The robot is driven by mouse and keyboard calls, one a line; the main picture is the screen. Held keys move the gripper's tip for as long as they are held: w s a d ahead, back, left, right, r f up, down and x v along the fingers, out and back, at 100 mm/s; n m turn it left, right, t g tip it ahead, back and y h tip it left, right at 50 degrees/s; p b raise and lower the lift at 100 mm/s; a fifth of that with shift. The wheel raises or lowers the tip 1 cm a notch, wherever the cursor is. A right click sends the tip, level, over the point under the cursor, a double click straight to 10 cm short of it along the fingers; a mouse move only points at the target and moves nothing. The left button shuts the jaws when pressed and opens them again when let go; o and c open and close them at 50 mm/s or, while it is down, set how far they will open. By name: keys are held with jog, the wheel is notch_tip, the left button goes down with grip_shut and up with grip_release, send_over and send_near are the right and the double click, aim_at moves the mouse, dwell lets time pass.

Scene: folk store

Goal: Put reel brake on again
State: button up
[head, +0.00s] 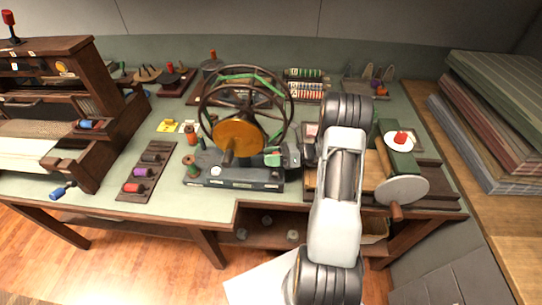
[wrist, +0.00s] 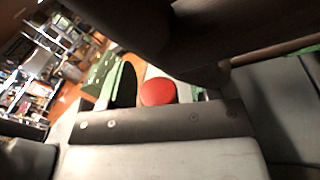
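A large spoked wheel (head: 284,104) with green strips on its rim and an orange-brown hub disc (head: 238,136) stands on a dark base (head: 233,181) mid-bench. To the right is a green machine (head: 402,158) with a red knob (head: 401,137) on a white disc and a grey disc (head: 402,190) with a wooden handle. I cannot tell which part is the reel brake. My arm reaches over the bench between the wheel and the green machine. The wrist view shows a red round knob (wrist: 158,92) close by, between dark parts; finger spacing is unclear.
A wooden cabinet (head: 118,100) stands at the left. Several spools and tools line the back of the bench. Open bench surface (head: 110,150) shows at left.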

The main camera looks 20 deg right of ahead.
grip_shut()
dwell(0.3)
